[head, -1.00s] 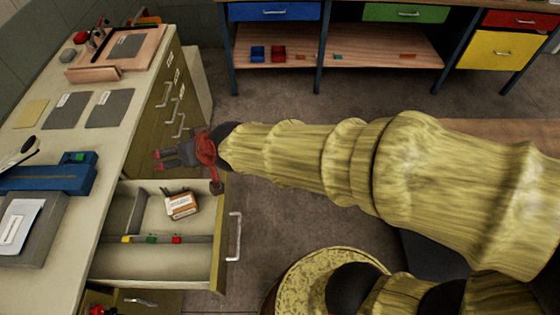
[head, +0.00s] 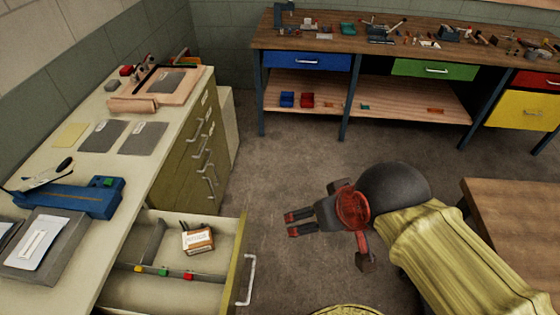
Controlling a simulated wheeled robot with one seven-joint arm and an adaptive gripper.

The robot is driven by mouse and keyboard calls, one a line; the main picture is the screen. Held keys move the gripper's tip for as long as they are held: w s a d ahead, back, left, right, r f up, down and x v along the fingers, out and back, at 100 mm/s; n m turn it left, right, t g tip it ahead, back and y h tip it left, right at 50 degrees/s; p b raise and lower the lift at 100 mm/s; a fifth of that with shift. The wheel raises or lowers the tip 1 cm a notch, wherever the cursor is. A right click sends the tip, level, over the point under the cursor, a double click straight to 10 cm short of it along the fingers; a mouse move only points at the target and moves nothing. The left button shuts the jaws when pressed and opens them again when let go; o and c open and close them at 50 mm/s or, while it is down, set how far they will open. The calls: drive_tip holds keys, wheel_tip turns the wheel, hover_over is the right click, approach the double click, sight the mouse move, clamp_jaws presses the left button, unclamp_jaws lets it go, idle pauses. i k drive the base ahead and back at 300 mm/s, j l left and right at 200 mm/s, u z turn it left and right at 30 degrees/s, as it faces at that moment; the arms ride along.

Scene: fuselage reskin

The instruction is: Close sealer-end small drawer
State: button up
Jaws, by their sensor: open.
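An open drawer (head: 205,285) sticks out from the left bench at the lower left of the head view. Its olive front carries a pale bar handle (head: 247,280) on the right side. Inside are dividers, a small labelled box (head: 198,239) and several small coloured pieces along one divider. My gripper (head: 290,223) is open and empty, with its two fingertips pointing left. In the picture it is above and to the right of the drawer front, apart from it, over the floor.
The left bench (head: 95,170) holds grey sheets, a blue tool and a grey tray. Shut drawers (head: 200,150) line its far cabinet. A back workbench (head: 400,50) has coloured drawers. A wooden table (head: 520,220) stands at right. Floor between is clear.

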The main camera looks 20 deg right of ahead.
sight(208, 282)
drive_tip(key=j+u, duration=0.15)
drive_tip(key=u, duration=0.2)
drive_tip(key=k+j+u, duration=0.1)
drive_tip(key=u, duration=0.3)
